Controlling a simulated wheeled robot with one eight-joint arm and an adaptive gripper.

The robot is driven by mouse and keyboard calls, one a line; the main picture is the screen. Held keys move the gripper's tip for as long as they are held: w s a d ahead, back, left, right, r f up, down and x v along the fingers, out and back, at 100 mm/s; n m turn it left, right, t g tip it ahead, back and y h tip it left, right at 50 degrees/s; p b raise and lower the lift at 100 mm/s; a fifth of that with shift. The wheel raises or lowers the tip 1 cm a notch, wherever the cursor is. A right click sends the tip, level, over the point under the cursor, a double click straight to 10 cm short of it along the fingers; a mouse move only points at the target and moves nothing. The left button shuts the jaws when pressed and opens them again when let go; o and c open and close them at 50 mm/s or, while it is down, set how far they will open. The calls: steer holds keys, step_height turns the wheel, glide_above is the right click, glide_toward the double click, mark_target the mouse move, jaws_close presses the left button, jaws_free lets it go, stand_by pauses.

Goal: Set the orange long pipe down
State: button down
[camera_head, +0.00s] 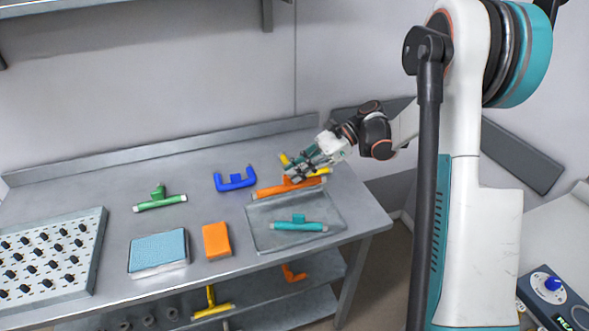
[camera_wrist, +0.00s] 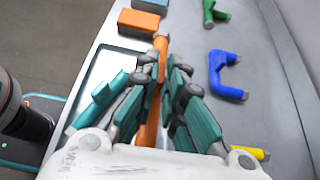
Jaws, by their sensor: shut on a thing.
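The orange long pipe (camera_head: 270,191) is held in my gripper (camera_head: 292,175) near the back edge of a shallow metal tray (camera_head: 262,236). In the wrist view the pipe (camera_wrist: 161,46) runs lengthwise between the two fingers of my gripper (camera_wrist: 158,80), which are shut on it. The fingers hide part of the pipe. I cannot tell whether the pipe touches the tray or the table. A teal pipe piece (camera_head: 300,226) lies on the tray in front of it.
A yellow piece (camera_head: 316,171) is partly hidden behind my gripper. A blue U-shaped piece (camera_head: 235,181), green piece (camera_head: 160,200), orange block (camera_head: 216,241), blue sponge (camera_head: 158,251) and perforated rack (camera_head: 50,262) lie leftward on the table (camera_head: 108,195). A wall stands behind.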

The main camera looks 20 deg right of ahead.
mark_target(297, 190)
steer(key=shift+f+b, duration=1.7)
steer(key=shift+f, duration=1.55)
steer(key=shift+f+b, duration=0.4)
steer(key=shift+f, duration=0.1)
steer(key=c, duration=2.1)
jaws_free()
steer(key=o, duration=0.5)
